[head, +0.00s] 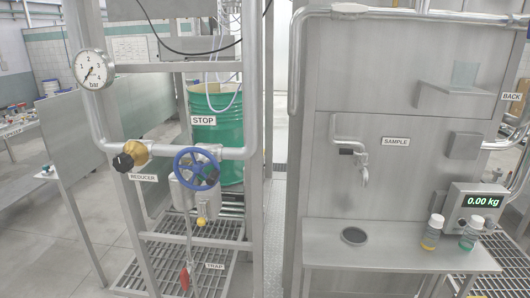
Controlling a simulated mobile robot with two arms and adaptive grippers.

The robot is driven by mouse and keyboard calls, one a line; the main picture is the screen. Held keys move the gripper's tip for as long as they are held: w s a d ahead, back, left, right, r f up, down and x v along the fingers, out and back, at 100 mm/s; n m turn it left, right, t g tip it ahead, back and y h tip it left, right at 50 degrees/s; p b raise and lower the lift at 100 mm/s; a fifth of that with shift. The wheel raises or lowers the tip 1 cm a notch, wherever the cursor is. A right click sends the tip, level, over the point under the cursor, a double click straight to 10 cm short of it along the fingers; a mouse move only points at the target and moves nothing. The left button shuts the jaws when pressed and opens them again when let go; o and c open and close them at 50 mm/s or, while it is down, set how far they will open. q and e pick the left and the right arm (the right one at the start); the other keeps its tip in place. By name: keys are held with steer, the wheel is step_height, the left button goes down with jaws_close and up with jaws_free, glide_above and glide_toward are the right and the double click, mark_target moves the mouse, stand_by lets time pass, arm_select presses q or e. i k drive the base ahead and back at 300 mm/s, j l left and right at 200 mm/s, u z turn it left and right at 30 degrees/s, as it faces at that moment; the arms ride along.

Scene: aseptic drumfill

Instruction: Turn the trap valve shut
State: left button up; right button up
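The TRAP label (215,266) is low on the left frame, above the floor grating. A small red lever-like handle (184,279) hangs just left of it on a thin vertical pipe, pointing mostly downward; it is too small to tell the valve's setting. Higher up, a yellow knob or cap (201,222) sits below a steel body. A blue handwheel (196,168) is on the pipe under the STOP label (203,120). Neither of my grippers is in view, and nothing touches the valves.
A black-knobbed brass reducer (132,154) and a pressure gauge (93,69) are on the left pipework. A green drum (216,125) stands behind. At right, a steel shelf (400,258) holds two small bottles beside a scale display (475,203) reading 0.00 kg, below a sample tap (364,176).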

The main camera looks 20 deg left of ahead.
mark_target(184, 276)
steer(key=u, duration=1.35)
